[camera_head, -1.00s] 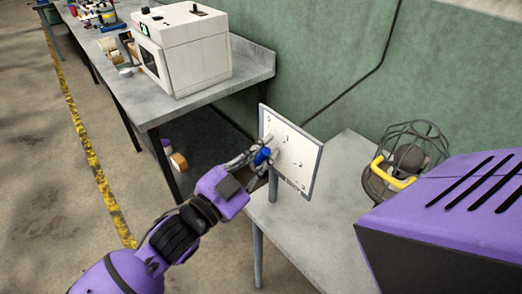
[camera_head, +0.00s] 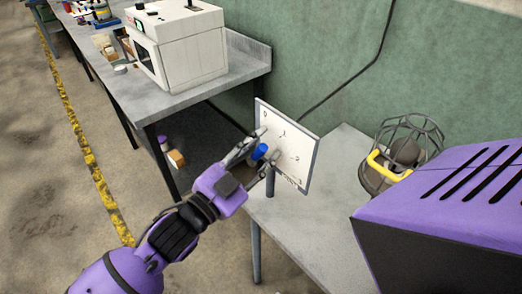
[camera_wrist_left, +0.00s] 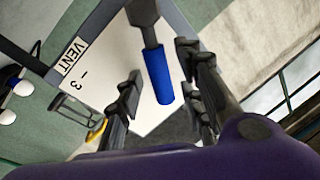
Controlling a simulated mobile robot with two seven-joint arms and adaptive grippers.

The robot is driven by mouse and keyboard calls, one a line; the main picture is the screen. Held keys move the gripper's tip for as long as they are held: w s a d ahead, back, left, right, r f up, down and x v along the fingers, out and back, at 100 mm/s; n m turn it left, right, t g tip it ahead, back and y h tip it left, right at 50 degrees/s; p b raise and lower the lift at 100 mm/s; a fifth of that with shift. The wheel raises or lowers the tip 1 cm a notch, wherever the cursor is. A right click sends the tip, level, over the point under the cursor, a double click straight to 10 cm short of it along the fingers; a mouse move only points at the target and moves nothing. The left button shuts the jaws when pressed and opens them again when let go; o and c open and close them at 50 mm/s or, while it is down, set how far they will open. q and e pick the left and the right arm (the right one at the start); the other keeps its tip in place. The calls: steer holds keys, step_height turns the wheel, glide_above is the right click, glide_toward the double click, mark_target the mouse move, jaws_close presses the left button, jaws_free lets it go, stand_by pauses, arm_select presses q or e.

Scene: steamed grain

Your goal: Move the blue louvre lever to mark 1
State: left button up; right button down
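The white VENT panel (camera_head: 301,152) with printed marks stands upright on a post at the grey table. In the left wrist view, the panel (camera_wrist_left: 95,65) shows the VENT label and a mark 3. The lever's blue handle (camera_head: 260,151) sticks out from the panel; in the wrist view the handle (camera_wrist_left: 158,77) hangs on a dark stem. I cannot tell which mark it points to. My left gripper (camera_head: 257,161) is open in front of the panel. In the wrist view its spread fingers (camera_wrist_left: 163,90) flank the handle, with gaps on both sides. My right gripper is out of view.
A caged lamp-like object with a yellow handle (camera_head: 387,166) stands on the table (camera_head: 300,228) right of the panel. A white oven-like machine (camera_head: 180,45) sits on the long bench behind. A dark cable runs up the green wall. Floor at left is clear.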

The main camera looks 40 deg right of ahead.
arm_select(q)
steer(key=v, duration=1.2)
steer(key=shift+f, duration=0.1)
